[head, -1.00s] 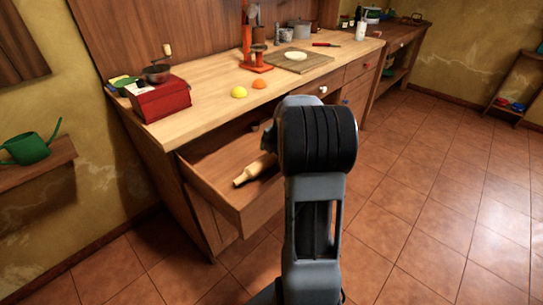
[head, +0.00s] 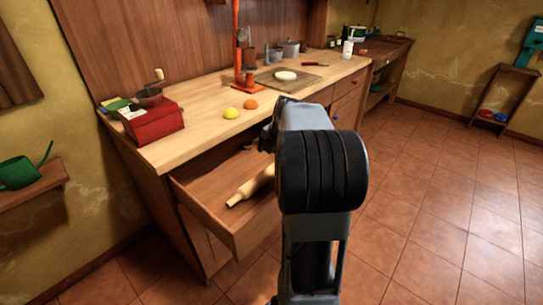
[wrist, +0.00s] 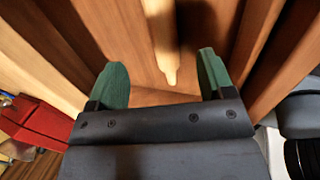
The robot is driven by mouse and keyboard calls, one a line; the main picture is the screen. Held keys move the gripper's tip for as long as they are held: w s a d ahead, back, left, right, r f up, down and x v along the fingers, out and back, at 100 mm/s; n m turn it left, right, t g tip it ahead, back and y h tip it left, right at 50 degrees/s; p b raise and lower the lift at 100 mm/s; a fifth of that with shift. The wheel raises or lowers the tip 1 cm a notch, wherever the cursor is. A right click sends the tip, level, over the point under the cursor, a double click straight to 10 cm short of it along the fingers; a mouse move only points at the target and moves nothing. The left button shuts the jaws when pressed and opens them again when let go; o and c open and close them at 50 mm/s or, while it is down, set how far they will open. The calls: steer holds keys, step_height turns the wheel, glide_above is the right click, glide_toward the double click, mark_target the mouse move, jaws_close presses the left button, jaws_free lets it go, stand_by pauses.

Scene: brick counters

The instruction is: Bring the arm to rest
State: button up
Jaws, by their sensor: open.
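My gripper shows in the wrist view (wrist: 162,82) with its two green fingertips wide apart and nothing between them touching. It points down toward the open drawer (head: 219,224). A pale wooden rolling pin (head: 251,186) lies in that drawer, and in the wrist view the pin (wrist: 163,42) shows beyond the fingers, apart from them. In the head view my arm fills the middle and hides the gripper's fingers and part of the drawer.
The open drawer juts from the wooden counter (head: 190,130). On the counter are a red box (head: 155,122), a yellow lemon (head: 231,113), an orange fruit (head: 251,104) and a cutting board (head: 291,79). A green watering can (head: 22,172) stands on a left shelf. The tiled floor (head: 440,200) at right is clear.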

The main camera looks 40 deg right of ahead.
stand_by(0.3)
steer(key=s+a+r+m+p, duration=0.7)
steer(key=a+r+m+p, duration=0.1)
steer(key=a, duration=0.4)
steer(key=s+a+r+m+p, duration=0.7)
steer(key=a+m+p, duration=0.3)
steer(key=a+m, duration=0.2)
steer(key=shift+a+r+h, duration=0.2)
steer(key=shift+r+h, duration=0.1)
steer(key=shift+r, duration=0.5)
steer(key=shift+s, duration=0.1)
steer(key=shift+c, duration=0.4)
